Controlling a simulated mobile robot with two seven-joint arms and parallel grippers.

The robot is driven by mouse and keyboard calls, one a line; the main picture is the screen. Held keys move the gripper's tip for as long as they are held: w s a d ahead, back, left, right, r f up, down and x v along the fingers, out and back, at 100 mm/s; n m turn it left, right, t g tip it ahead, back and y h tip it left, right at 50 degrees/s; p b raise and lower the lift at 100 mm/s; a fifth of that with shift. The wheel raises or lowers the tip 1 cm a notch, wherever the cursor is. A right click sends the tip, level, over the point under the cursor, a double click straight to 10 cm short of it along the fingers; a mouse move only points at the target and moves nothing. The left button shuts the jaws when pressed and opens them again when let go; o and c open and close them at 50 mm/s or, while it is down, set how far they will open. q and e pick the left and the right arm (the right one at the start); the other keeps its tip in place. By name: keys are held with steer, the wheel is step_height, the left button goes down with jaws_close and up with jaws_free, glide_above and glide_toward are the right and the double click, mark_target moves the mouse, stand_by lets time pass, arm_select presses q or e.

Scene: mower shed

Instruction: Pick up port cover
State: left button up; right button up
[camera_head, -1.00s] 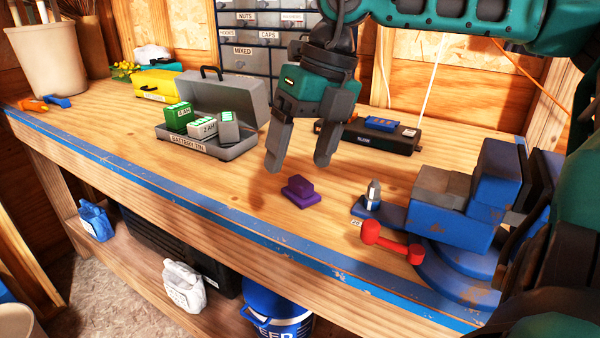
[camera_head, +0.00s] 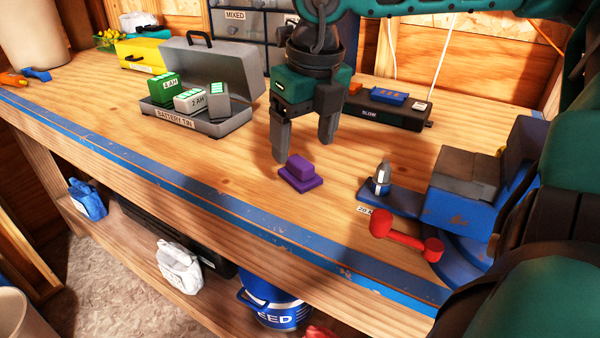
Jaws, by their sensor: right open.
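The likely port cover is a small purple stepped block (camera_head: 300,174), lying on the wooden workbench (camera_head: 225,180) near its middle. My right gripper (camera_head: 303,152) points down with its two dark fingers apart and nothing between them. Its fingertips appear just above and behind the purple block in the picture. Whether they touch it I cannot tell. My left gripper is not in view.
An open grey battery tin (camera_head: 213,128) with several batteries stands left of my gripper. A black charger (camera_head: 388,112) lies behind. A blue vise (camera_head: 455,205) with a red handle (camera_head: 405,236) stands at the right. The bench's blue front edge (camera_head: 225,208) is clear.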

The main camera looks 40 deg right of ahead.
mark_target(300, 161)
steer(key=shift+w+f, duration=0.25)
steer(key=shift+f, duration=1.05)
steer(key=shift+w+f, duration=0.25)
steer(key=shift+f, duration=1.05)
steer(key=shift+c, duration=0.4)
steer(key=c, duration=1.2)
